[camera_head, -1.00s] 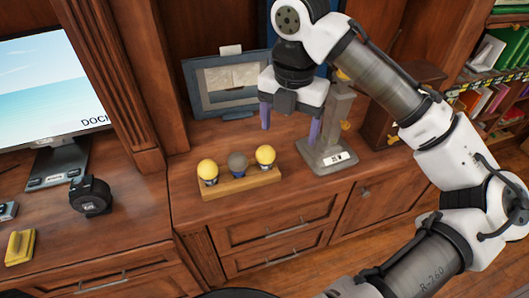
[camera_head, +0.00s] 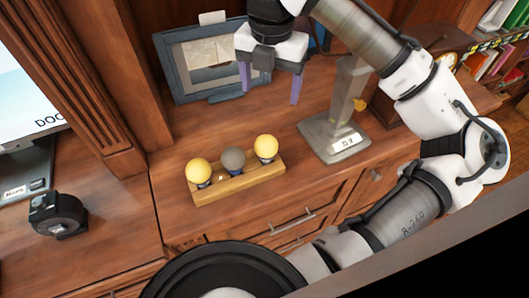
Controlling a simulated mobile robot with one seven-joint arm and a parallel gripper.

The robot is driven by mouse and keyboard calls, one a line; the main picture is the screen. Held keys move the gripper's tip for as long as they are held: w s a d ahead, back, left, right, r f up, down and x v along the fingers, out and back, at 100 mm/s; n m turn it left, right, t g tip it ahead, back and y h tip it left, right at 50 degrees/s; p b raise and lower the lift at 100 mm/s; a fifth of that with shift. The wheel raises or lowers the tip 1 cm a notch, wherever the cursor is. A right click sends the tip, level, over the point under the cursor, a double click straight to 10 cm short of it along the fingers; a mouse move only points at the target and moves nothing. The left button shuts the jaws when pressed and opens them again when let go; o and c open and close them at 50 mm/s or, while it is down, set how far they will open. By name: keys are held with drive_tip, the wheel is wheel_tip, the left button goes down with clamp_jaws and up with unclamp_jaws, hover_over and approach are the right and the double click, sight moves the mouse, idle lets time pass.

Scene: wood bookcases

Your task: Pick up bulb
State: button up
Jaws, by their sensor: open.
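Three bulbs stand upright in a row on a wooden holder (camera_head: 238,188) on the wood counter. The left bulb (camera_head: 198,171) is yellow, the middle bulb (camera_head: 233,159) is dark grey, and the right bulb (camera_head: 266,147) is yellow. My gripper (camera_head: 270,88) hangs above and behind the holder with its purple fingers pointing down. It is open and empty, the fingers wide apart, and it touches no bulb.
A grey stand (camera_head: 335,132) with a heavy base stands right of the holder. A framed picture (camera_head: 198,65) leans behind, partly covered by my gripper. A black tape measure (camera_head: 57,213) and a monitor (camera_head: 28,110) are at left. The counter around the holder is clear.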

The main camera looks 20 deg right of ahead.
wheel_tip(320, 180, down, 14)
drive_tip(key=b, duration=0.3)
drive_tip(key=shift+w+r, duration=0.1)
drive_tip(key=shift+r, duration=0.15)
drive_tip(key=shift+a+f, duration=0.2)
drive_tip(key=shift+f, duration=1.15)
drive_tip(key=shift+a+f, duration=0.15)
drive_tip(key=shift+f, duration=1.2)
drive_tip(key=c, duration=0.8)
